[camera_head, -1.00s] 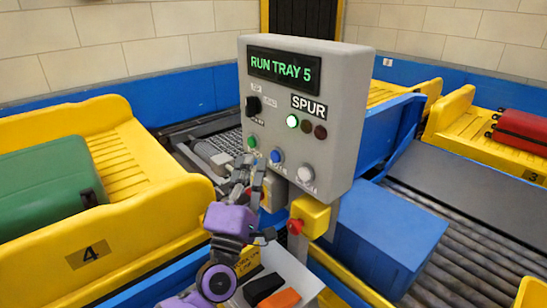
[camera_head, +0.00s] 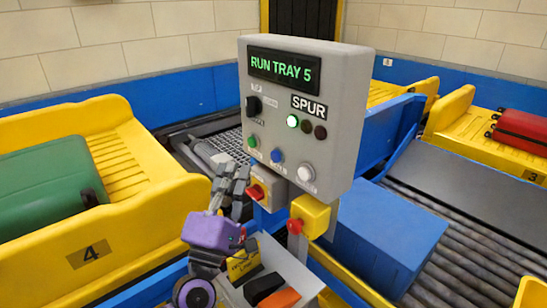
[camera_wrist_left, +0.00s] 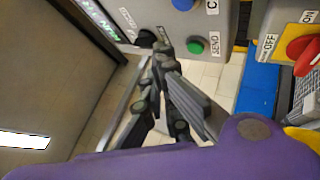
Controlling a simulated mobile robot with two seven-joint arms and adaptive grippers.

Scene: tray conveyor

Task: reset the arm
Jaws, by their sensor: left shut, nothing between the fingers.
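My left gripper (camera_head: 236,178) is purple and grey. It is shut and empty, just below and left of the grey control box (camera_head: 325,150). The box's screen (camera_head: 283,68) reads RUN TRAY 5, and one green lamp (camera_head: 292,121) is lit under SPUR. A green (camera_head: 252,141), a blue (camera_head: 276,155) and a white button (camera_head: 306,173) line its lower face. In the left wrist view the shut fingers (camera_wrist_left: 162,50) point toward the box, apart from the green button (camera_wrist_left: 196,45). My right gripper is not in view.
A red rotary switch (camera_head: 257,191) and a yellow box with a red button (camera_head: 309,216) sit below the panel. Yellow tray 4 (camera_head: 150,220) carries a green suitcase (camera_head: 45,190). A blue box (camera_head: 385,235) stands right.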

